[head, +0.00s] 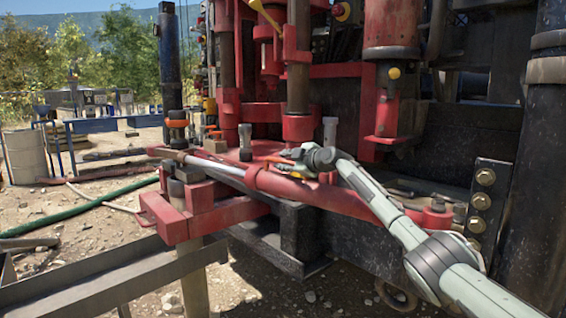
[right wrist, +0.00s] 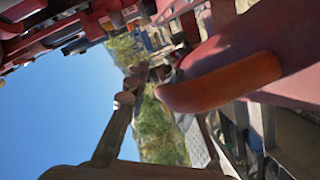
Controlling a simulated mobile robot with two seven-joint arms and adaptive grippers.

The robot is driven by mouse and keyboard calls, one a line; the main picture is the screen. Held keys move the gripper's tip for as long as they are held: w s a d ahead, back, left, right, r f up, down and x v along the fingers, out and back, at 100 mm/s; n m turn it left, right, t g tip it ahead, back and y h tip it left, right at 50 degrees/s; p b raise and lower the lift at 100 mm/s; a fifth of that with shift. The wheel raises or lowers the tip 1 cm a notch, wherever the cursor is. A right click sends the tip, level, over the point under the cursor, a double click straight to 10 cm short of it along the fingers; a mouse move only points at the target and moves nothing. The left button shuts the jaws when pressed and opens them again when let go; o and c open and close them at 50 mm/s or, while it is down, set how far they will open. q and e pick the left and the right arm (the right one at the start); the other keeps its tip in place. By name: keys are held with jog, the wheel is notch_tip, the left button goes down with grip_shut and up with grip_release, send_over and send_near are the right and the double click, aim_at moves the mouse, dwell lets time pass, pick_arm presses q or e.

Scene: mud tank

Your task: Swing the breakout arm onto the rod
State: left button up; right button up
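The breakout arm appears to be the long red arm (head: 345,200) lying low across the rig's front. A silver cylinder rod (head: 215,166) extends from its left end. The upright drill rod (head: 298,75) stands behind it, entering a red collar. My right gripper (head: 292,166) is at the red arm's near side, next to a small orange handle. A rounded orange handle (right wrist: 220,83) shows large and close in the right wrist view. I cannot make out the fingertips or whether they grip the handle. My left gripper is not in view.
A thick black post (head: 535,160) stands at the right. A grey metal rail (head: 120,280) crosses the lower left. A green hose (head: 85,205) lies on stony ground. A pale barrel (head: 25,155) and blue stands (head: 100,125) are at the far left.

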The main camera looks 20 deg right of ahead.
jog(key=shift+s, duration=0.15)
jog(key=v, duration=1.1)
jog(key=shift+s, duration=0.35)
jog(key=shift+d+r, duration=0.1)
